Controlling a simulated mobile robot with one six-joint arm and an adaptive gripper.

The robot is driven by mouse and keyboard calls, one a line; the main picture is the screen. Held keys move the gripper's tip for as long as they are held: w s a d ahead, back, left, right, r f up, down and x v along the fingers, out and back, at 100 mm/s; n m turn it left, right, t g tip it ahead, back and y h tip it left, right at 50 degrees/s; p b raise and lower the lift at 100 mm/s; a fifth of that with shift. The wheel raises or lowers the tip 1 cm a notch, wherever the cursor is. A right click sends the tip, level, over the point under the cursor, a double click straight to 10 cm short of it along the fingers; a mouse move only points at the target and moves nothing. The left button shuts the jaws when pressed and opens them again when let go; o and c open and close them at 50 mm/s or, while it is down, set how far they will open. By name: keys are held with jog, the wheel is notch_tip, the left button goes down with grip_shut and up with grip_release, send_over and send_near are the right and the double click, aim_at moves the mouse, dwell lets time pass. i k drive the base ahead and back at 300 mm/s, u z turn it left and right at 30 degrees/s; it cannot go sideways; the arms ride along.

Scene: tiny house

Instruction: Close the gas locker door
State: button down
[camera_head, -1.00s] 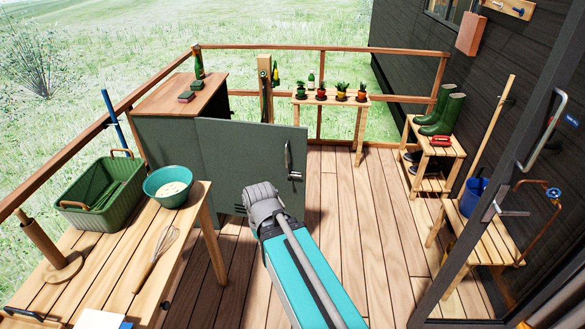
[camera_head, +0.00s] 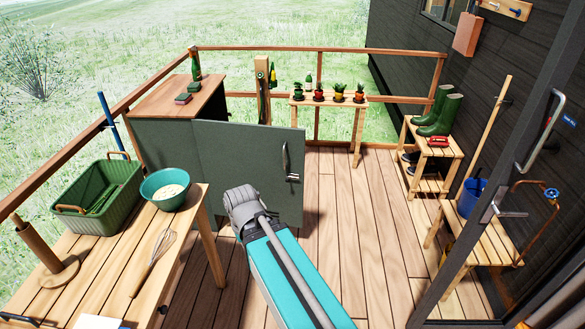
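The gas locker is a dark green cabinet with a wooden top (camera_head: 160,97), standing at the left against the railing. Its flat green door (camera_head: 238,155) stands open, reaching out to the right from the cabinet. A metal handle (camera_head: 287,162) is near the door's free right edge. My teal arm reaches up from the bottom, and its grey end (camera_head: 243,203) appears in front of the door's lower part. My gripper's fingers are hidden behind the wrist, so its opening and any contact with the door cannot be seen.
At the left front, a wooden table (camera_head: 105,262) holds a green basket (camera_head: 103,195), a bowl (camera_head: 166,188) and a whisk (camera_head: 152,262). A plant bench (camera_head: 355,102) stands at the back. A boot rack (camera_head: 440,160) and stool (camera_head: 480,240) line the right. The middle deck is clear.

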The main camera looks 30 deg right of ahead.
aim_at(232, 155)
jog(key=u, duration=0.05)
jog(key=i, duration=0.95)
jog(key=z, duration=0.1)
